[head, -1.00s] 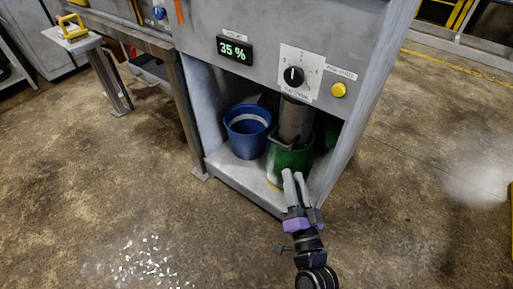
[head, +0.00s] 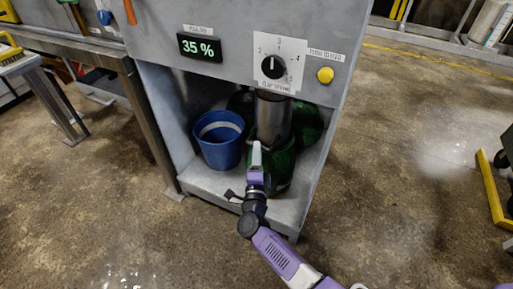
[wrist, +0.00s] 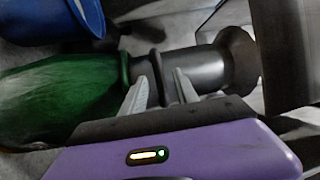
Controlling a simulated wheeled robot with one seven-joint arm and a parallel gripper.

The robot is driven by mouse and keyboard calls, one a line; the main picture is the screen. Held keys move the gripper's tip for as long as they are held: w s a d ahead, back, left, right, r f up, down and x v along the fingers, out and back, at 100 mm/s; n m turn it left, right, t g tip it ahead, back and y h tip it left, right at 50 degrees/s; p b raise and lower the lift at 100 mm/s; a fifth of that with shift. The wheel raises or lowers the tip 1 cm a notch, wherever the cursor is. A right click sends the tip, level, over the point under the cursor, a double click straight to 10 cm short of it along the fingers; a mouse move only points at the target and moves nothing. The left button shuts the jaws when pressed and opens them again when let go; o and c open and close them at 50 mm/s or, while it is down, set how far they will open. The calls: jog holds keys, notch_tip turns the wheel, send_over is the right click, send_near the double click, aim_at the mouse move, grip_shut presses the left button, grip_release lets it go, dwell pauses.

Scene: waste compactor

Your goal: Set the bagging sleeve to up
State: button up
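The bagging sleeve is a grey metal cylinder (head: 272,116) hanging under the panel in the compactor's lower opening. Its lower end meets a green bag or container (head: 283,165). In the wrist view the sleeve (wrist: 205,68) lies sideways, with a flared end at right, a dark ring (wrist: 157,68) around it and the green body (wrist: 65,95) at left. My gripper (head: 256,158) is in front of the sleeve's lower part. In the wrist view its two fingers (wrist: 160,88) are apart, with the ring between their tips. Whether they touch it cannot be told.
A blue bucket (head: 219,140) stands left of the sleeve on the compartment floor. Another dark green shape (head: 308,125) is behind at right. Above are a 35 % display (head: 200,47), a black dial (head: 272,67) and a yellow button (head: 325,75). Open floor lies to the right.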

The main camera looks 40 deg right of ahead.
aim_at(268, 135)
jog(key=shift+x, duration=1.45)
jog(key=shift+c, duration=0.5)
grip_shut()
jog(key=shift+r, duration=0.1)
